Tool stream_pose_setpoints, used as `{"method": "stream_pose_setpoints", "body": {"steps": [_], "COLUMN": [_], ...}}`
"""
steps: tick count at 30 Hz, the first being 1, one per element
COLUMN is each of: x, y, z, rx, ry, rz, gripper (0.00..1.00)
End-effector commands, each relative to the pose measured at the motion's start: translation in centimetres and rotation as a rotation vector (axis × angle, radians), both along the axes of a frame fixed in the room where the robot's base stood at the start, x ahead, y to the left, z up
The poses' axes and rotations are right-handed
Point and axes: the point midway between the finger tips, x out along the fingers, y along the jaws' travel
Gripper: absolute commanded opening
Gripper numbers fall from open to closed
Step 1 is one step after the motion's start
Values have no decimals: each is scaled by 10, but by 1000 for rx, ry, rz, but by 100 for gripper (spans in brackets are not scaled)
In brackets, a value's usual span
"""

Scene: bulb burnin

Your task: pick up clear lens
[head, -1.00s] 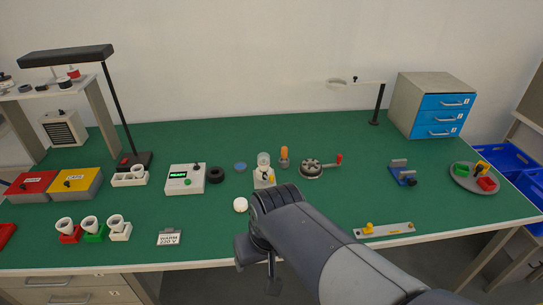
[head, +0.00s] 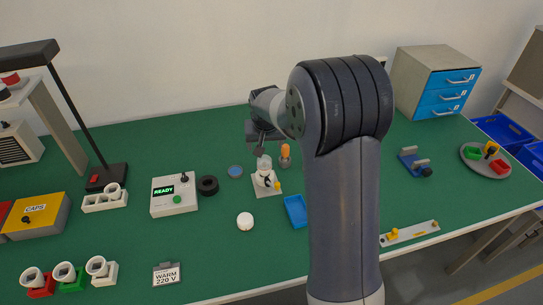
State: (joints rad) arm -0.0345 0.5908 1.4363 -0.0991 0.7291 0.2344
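My arm covers the bench to the right of the stand.
An orange-topped post (head: 285,155) stands close right of the lens. A blue tray (head: 294,214) and a white round piece (head: 245,221) lie nearer. A blue disc (head: 235,171), black ring (head: 208,186) and READY box (head: 174,194) are left.

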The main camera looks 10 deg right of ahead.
Motion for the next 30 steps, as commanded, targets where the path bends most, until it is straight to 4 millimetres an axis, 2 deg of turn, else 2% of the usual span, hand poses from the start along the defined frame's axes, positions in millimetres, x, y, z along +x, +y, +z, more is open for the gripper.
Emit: {"method": "stream_pose_setpoints", "body": {"steps": [9,17,27,30], "x": [16,21,31,34], "y": [-2,-3,-4,-4], "z": [-39,-54,-91,-98], "rx": [0,0,0,0], "ry": [3,2,3,1], "rz": [0,0,0,0], "gripper": [72,72,72,72]}}
